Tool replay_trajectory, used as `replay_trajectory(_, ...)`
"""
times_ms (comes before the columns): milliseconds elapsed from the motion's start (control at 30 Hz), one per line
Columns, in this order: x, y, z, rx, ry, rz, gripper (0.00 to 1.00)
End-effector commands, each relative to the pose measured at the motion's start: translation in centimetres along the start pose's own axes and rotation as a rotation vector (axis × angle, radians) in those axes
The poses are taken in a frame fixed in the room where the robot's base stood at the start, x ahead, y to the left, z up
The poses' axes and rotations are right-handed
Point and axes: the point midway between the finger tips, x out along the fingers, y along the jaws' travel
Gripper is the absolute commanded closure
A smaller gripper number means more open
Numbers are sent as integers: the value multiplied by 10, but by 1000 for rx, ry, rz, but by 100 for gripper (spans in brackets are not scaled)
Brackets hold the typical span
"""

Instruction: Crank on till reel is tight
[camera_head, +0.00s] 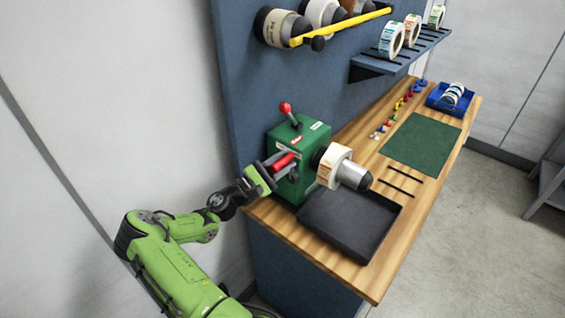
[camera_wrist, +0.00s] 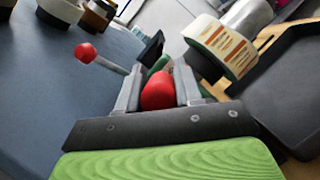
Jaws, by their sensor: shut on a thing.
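The green rewinder (camera_head: 297,150) stands on the near end of the wooden bench. Its red crank handle (camera_head: 284,162) is on the side facing my arm. My gripper (camera_head: 275,165) is shut on the red handle, which also shows between the two fingers (camera_wrist: 158,92) in the wrist view. The label reel (camera_head: 334,166) sits on the grey spindle (camera_head: 355,176) on the rewinder's other side. Whether its wraps are tight or loose cannot be told. A lever with a red knob (camera_head: 285,108) rises from the rewinder's top and shows at left in the wrist view (camera_wrist: 86,52).
A black tray (camera_head: 350,222) lies on the bench below the reel. A green mat (camera_head: 421,143), small coloured pieces and a blue bin (camera_head: 436,101) lie farther along. A yellow bar (camera_head: 345,26) and shelf (camera_head: 402,52) with reels are above.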

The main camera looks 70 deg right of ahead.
Motion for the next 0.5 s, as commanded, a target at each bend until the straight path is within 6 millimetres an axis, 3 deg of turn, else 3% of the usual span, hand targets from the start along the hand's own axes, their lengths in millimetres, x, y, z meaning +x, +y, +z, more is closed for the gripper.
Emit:
replay_trajectory(67, 1, 4, 3, 7, -7, 8, 100)
replay_trajectory(100, 1, 4, 3, 8, -7, 8, 61)
replay_trajectory(200, 1, 3, 3, 7, -7, 7, 45)
replay_trajectory(500, -1, 1, 1, 4, -2, 3, 43)
